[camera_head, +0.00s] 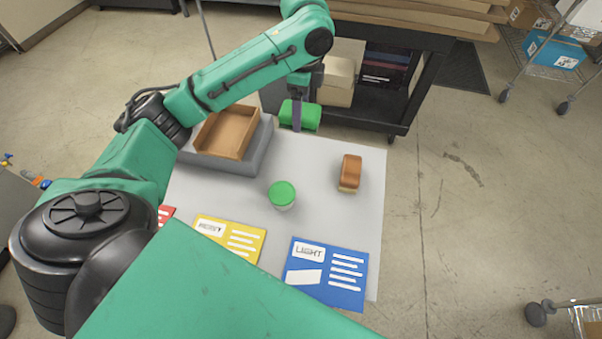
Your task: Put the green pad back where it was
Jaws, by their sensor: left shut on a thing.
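The green pad (311,117) is at the far edge of the light grey table (330,222). My left gripper (297,122) points down and is shut on it; a dark finger covers part of its front. I cannot tell whether the pad touches the table or is held just above it. My right gripper is not in view.
A brown open tray (226,133) sits on a grey block (256,153) at the far left. A green-topped round container (282,194) and a brown block (350,173) stand mid-table. A black cart (372,118) stands behind.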

